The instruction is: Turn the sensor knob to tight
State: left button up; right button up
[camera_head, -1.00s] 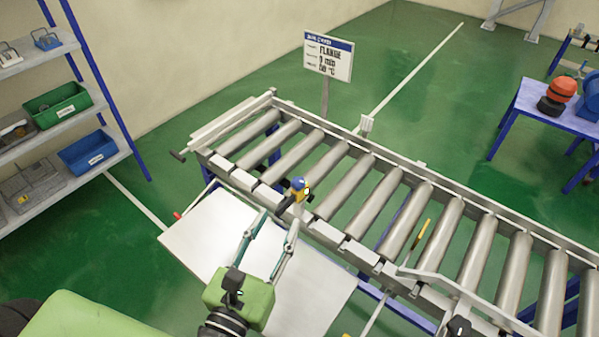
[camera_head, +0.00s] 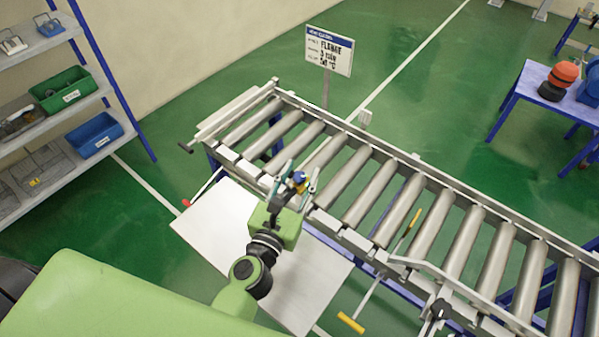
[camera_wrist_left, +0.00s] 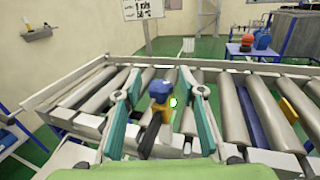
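The sensor (camera_wrist_left: 157,118) stands on a bracket at the near rail of the roller conveyor, with a blue knob (camera_wrist_left: 159,90) on top and a yellow part below. In the head view the blue knob (camera_head: 300,179) shows between the fingers of my left gripper (camera_head: 297,180). In the left wrist view the two teal fingers of the left gripper (camera_wrist_left: 161,102) are spread apart, one on each side of the sensor, with gaps to the knob. A green light shows at the sensor's right side. My right gripper is not in view.
The roller conveyor (camera_head: 410,163) runs from upper left to lower right. A white panel (camera_head: 215,222) lies below the near rail. A sign (camera_head: 329,51) stands behind. A yellow-handled lever (camera_head: 351,323) sticks out in front. Shelves with a green bin (camera_head: 65,90) stand left.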

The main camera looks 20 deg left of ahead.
pick_arm(q)
grip_shut()
